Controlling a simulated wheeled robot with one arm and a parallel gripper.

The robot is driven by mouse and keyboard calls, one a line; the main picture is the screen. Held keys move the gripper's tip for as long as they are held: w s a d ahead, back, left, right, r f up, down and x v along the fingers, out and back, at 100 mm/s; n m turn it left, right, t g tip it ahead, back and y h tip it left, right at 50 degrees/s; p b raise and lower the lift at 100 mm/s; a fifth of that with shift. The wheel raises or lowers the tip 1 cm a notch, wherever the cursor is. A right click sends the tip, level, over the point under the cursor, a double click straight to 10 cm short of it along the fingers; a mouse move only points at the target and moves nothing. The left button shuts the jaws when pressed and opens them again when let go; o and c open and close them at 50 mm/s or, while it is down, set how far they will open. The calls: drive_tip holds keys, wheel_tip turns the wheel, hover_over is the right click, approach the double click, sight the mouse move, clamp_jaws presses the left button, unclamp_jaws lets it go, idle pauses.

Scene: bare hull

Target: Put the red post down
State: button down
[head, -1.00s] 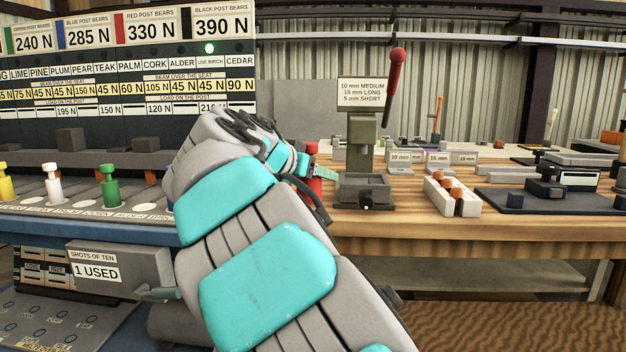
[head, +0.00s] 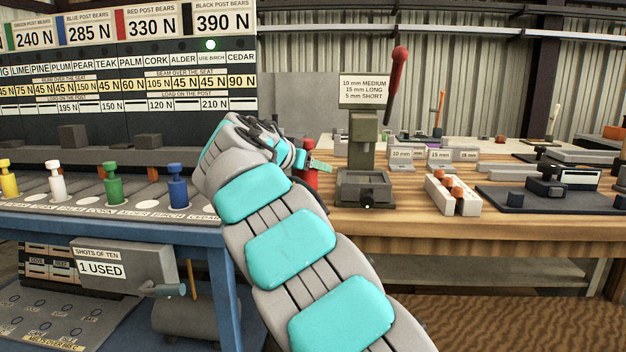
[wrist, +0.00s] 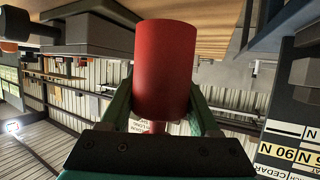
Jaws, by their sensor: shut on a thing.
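The red post (wrist: 163,75) is a thick red cylinder filling the middle of the wrist view, between the jaws of my gripper (wrist: 162,108). My gripper is shut on it. In the head view, parts of the red post (head: 311,178) show above and below the teal fingers of my gripper (head: 308,164), by the left end of the wooden bench and left of the grey press. Whether its end touches any surface cannot be told. My arm hides part of the rack's right end.
The blue-edged rack (head: 90,222) at left holds a yellow post (head: 8,180), white post (head: 55,182), green post (head: 112,185) and blue post (head: 177,187). The grey press (head: 363,160) with a red-handled lever (head: 396,75) stands close right on the wooden bench (head: 400,222).

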sight(313, 179)
drive_tip(key=shift+f, duration=1.65)
drive_tip(key=shift+f, duration=0.15)
drive_tip(key=shift+c, duration=0.6)
unclamp_jaws()
drive_tip(key=b+v, duration=0.1)
drive_tip(key=v, duration=1.1)
drive_tip(key=shift+b, duration=0.3)
